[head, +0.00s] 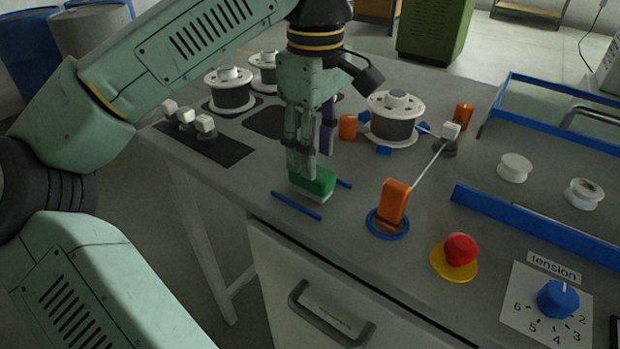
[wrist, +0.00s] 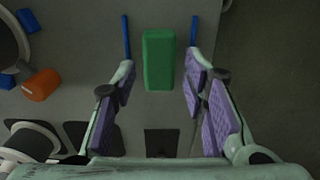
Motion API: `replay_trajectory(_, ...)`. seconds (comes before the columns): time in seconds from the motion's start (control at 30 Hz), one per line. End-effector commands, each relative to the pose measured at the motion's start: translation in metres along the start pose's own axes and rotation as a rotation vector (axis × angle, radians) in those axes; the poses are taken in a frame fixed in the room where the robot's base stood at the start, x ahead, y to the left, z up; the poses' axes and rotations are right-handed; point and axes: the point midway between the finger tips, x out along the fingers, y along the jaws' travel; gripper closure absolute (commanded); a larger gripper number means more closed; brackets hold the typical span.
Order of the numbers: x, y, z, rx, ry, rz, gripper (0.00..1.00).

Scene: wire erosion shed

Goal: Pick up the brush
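The brush shows in the head view as a green block (head: 318,181) with a pale lower part, lying on the grey table between two thin blue strips. In the wrist view the green block (wrist: 159,60) lies between and a little beyond my fingertips. My gripper (head: 311,165) points down at the brush, and its fingers partly cover it in the head view. In the wrist view my gripper (wrist: 160,82) is open, with purple pads on both sides and a clear gap to the block. Whether the fingertips reach down beside the brush is hard to tell.
Blue strips (head: 297,205) flank the brush. An orange guide (head: 393,203) on a blue ring and a red button (head: 460,249) stand to the right. A wire spool (head: 394,118) and an orange piece (head: 348,127) stand behind. The table's front edge is close to the brush.

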Motion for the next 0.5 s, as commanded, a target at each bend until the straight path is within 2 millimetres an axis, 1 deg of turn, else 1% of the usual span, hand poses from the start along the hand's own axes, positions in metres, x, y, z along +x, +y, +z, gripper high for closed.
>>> replay_trajectory(0.13,0.012,0.000,-0.001,0.002,-0.003,0.001,0.60)
replay_trajectory(0.33,0.042,0.000,-0.004,0.001,-0.001,0.000,0.60)
replay_trajectory(0.4,0.049,0.000,-0.003,0.001,-0.002,0.001,0.60)
replay_trajectory(0.5,0.053,0.000,-0.003,0.001,-0.001,0.001,0.60)
